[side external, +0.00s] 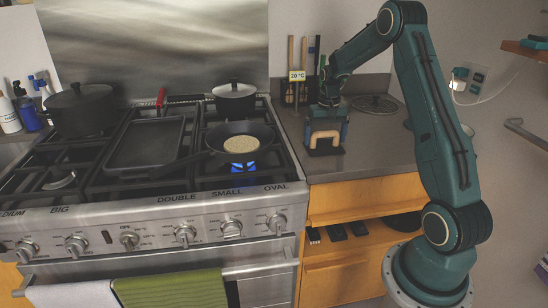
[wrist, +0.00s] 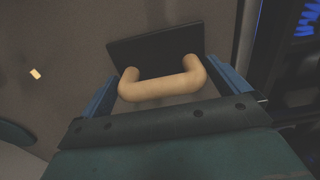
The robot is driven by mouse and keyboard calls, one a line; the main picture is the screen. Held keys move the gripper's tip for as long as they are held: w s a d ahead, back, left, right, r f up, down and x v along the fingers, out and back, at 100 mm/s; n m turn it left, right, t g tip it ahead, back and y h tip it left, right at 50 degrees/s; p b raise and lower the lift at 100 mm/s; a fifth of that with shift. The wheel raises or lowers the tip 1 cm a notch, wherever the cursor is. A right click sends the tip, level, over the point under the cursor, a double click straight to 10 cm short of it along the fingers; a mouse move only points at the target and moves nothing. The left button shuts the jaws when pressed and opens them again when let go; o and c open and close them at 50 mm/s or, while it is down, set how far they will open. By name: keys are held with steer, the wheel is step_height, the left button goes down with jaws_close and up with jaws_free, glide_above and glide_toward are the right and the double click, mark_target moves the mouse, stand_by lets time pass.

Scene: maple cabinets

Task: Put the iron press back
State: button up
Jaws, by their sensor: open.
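The iron press (side external: 326,152), a dark flat plate with a pale wooden handle, stands on the grey counter right of the stove. My gripper (side external: 327,131) is open and lowered over it, with its blue fingers at either side of the handle. In the wrist view, the handle (wrist: 160,87) lies between the two spread fingers (wrist: 167,88), with gaps at both ends. The dark plate (wrist: 157,47) shows beyond the handle. Part of the press is hidden by my gripper in the side view.
A frying pan (side external: 259,132) with a round pale patty (side external: 242,145) sits over a lit blue burner. A griddle (side external: 150,143) and lidded pots (side external: 235,92) share the stove. A utensil holder with a 20 °C sign (side external: 297,76) and a lid (side external: 375,103) stand behind my gripper.

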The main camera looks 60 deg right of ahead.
steer(key=shift+r, duration=0.15)
step_height(320, 180, up, 12)
stand_by(0.6)
stand_by(0.5)
